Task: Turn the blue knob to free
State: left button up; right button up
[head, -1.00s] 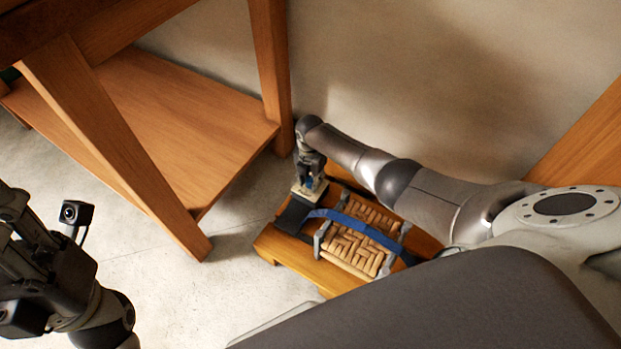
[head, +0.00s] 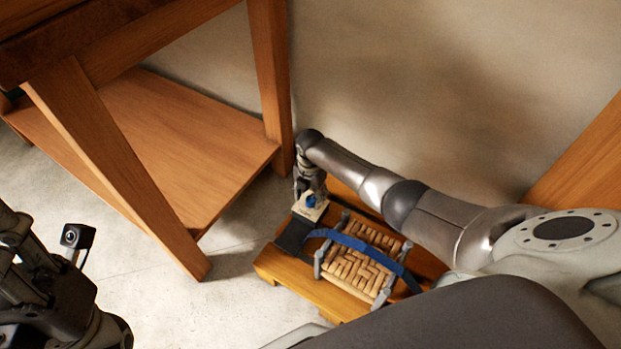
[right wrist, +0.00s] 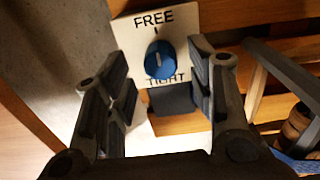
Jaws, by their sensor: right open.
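The blue knob (right wrist: 160,60) sits on a pale plate (right wrist: 186,18) marked FREE above it and TIGHT below it in the right wrist view. The knob's short white line lies roughly upright, in line with the tick under FREE. The knob's lower edge partly covers TIGHT. My right gripper (right wrist: 163,98) is open, its fingers on either side of the view and apart from the knob. In the head view, the knob (head: 311,201) shows just below my right gripper (head: 308,190). My left gripper (head: 30,285) is at the lower left, its fingertips unclear.
A wooden table with a lower shelf (head: 170,140) stands to the left. A wall is behind; bare floor (head: 220,310) lies in front.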

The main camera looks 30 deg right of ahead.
aim_at(310, 199)
notch_tip(310, 199, up, 10)
dwell(0.5)
dwell(0.4)
